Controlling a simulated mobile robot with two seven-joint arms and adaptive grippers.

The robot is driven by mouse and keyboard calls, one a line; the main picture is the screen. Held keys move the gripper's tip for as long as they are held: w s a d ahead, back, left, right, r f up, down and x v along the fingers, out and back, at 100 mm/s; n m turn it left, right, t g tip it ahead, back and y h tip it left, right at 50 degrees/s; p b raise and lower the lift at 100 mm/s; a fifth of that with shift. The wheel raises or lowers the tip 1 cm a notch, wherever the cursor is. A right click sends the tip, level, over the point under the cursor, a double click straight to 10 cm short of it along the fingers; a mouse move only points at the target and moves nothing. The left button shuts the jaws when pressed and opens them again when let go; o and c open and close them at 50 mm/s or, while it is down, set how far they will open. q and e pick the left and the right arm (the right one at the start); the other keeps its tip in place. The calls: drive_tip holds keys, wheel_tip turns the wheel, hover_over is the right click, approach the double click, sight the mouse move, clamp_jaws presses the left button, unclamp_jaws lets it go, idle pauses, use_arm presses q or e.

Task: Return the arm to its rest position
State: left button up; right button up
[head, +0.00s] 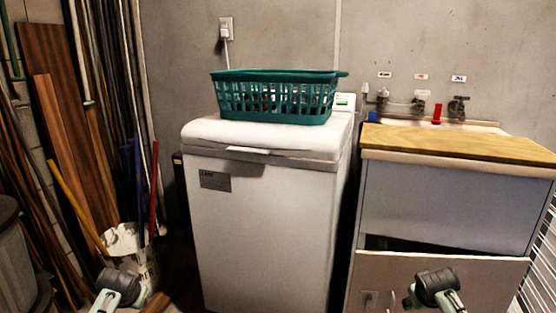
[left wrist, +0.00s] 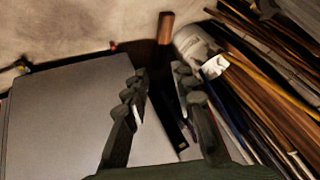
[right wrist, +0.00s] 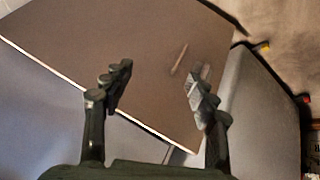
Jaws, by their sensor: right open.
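My left arm (head: 120,286) shows at the bottom left of the head view, in front of the white bucket. My left gripper (left wrist: 160,72) is open in the left wrist view, with nothing between its fingers. My right arm (head: 437,288) shows at the bottom right of the head view, in front of the sink cabinet's lower panel. My right gripper (right wrist: 160,70) is open and empty in the right wrist view, with the brown panel behind it. Neither gripper visibly touches anything.
A white washer (head: 262,225) carries a green basket (head: 275,97). Right of it stands a cabinet with a wooden top (head: 460,144); its lower panel (head: 490,278) has a dark gap above it. A bucket (head: 128,240) and leaning boards (head: 62,120) crowd the left.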

use_arm(q)
drive_tip(key=s+d+f+g, duration=0.1)
drive_tip(key=s+d+f, duration=0.2)
drive_tip(key=s, duration=0.8)
drive_tip(key=s+d+f+g+h, duration=0.1)
drive_tip(key=s+d+f, duration=0.3)
drive_tip(key=s, duration=0.7)
drive_tip(key=s+d+f+g+h, duration=0.1)
drive_tip(key=s+d+f, duration=0.3)
drive_tip(key=s, duration=0.7)
wheel_tip(320, 180, down, 2)
drive_tip(key=shift+f+m, duration=0.2)
drive_tip(key=shift+m, duration=0.2)
use_arm(e)
drive_tip(key=s+a+f+g, duration=0.1)
drive_tip(key=s+a+f, duration=0.2)
drive_tip(key=s, duration=0.8)
drive_tip(key=s+a+f+g+y, duration=0.1)
drive_tip(key=s+a+f, duration=0.3)
drive_tip(key=s, duration=0.7)
drive_tip(key=s+a+f+g+y, duration=0.1)
drive_tip(key=s+a+f, duration=0.3)
drive_tip(key=s, duration=0.7)
wheel_tip(320, 180, down, 2)
drive_tip(key=shift+f+n, duration=0.2)
drive_tip(key=shift+n, duration=0.2)
use_arm(q)
drive_tip(key=shift+s, duration=0.1)
use_arm(e)
drive_tip(key=shift+s, duration=0.1)
